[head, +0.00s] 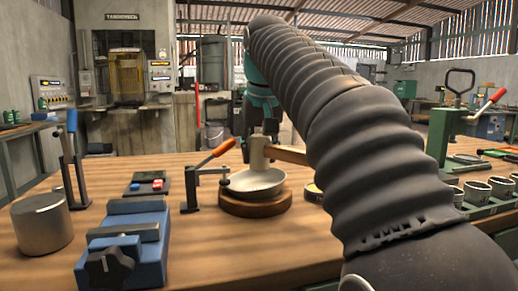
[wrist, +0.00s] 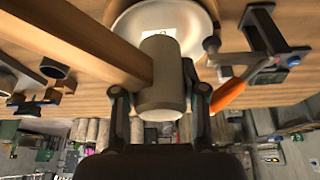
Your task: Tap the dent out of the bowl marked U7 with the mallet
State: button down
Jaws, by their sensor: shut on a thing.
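The mallet has a pale cylindrical head (head: 259,154) and a wooden handle (head: 290,154) that runs right until my arm hides it. In the wrist view my gripper (wrist: 160,92) has a finger on each side of the mallet head (wrist: 162,75) and is shut on it. The handle (wrist: 75,38) points to the upper left there. The shallow pale bowl (head: 257,184) sits on a round wooden base (head: 255,207), with the mallet head above its far side. In the wrist view the bowl (wrist: 195,22) carries a white label, mostly covered by the mallet head and unreadable. No dent can be made out.
An orange-handled toggle clamp (head: 211,163) stands at the bowl's left edge. A blue vise (head: 125,243), a metal cylinder (head: 42,224), a blue-handled clamp (head: 73,160) and a button box (head: 147,184) stand further left. Several cups (head: 477,192) stand at right. Bare bench lies in front.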

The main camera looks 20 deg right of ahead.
aim_at(259, 170)
notch_tip(259, 170, down, 5)
jog(key=b, duration=0.2)
jog(key=shift+f+b, duration=0.15)
jog(key=shift+b, duration=0.25)
jog(key=shift+r+p, duration=0.5)
notch_tip(259, 170, up, 5)
jog(key=p, duration=0.4)
jog(key=shift+r+p, duration=0.1)
jog(key=shift+p, duration=0.3)
jog(key=shift+s, duration=0.1)
